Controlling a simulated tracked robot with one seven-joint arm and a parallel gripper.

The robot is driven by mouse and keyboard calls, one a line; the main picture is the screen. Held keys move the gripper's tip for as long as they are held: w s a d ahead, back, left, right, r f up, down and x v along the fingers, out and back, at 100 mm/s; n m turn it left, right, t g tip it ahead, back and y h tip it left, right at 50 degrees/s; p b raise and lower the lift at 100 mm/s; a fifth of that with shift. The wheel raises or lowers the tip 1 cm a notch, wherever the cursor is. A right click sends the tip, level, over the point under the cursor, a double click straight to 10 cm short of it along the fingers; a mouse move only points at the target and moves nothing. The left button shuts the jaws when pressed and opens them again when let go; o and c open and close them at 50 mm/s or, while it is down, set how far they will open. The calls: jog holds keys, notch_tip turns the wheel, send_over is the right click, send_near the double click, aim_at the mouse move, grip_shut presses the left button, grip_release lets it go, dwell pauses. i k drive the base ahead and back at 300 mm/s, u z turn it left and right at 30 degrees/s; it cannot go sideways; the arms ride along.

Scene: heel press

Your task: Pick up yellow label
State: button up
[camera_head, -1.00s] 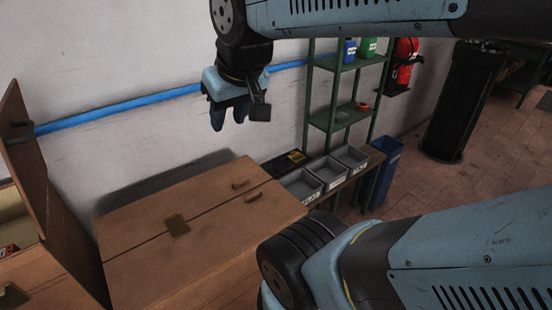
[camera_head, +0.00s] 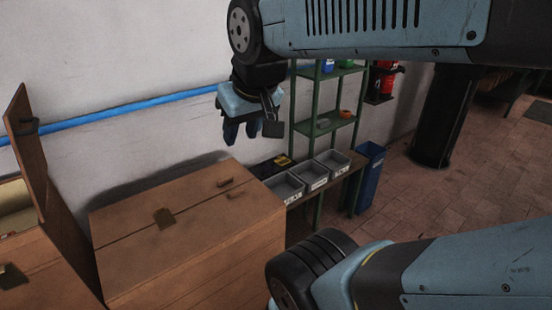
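I cannot make out for certain a yellow label. A small yellow patch (camera_head: 284,160) shows on a dark flat object at the back of the low bench, too small to identify. My gripper (camera_head: 241,138) hangs pointing down in front of the wall, above and behind the closed wooden chest. Its dark fingers look apart, with nothing visible between them. It is up and to the left of the yellow patch in the picture, well clear of it.
The closed wooden chest (camera_head: 200,235) fills the lower left, beside an open-lidded box (camera_head: 18,210). Grey bins (camera_head: 312,175) with pale labels stand on the bench (camera_head: 349,183). A green shelf rack (camera_head: 329,124), a blue bin (camera_head: 368,180) and a black column (camera_head: 446,115) stand right. Floor at right is clear.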

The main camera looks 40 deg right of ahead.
aim_at(282, 161)
jog(key=z, duration=0.05)
jog(key=i, duration=0.15)
jog(key=z, duration=2.95)
jog(key=i, duration=2.1)
jog(key=u, duration=2.5)
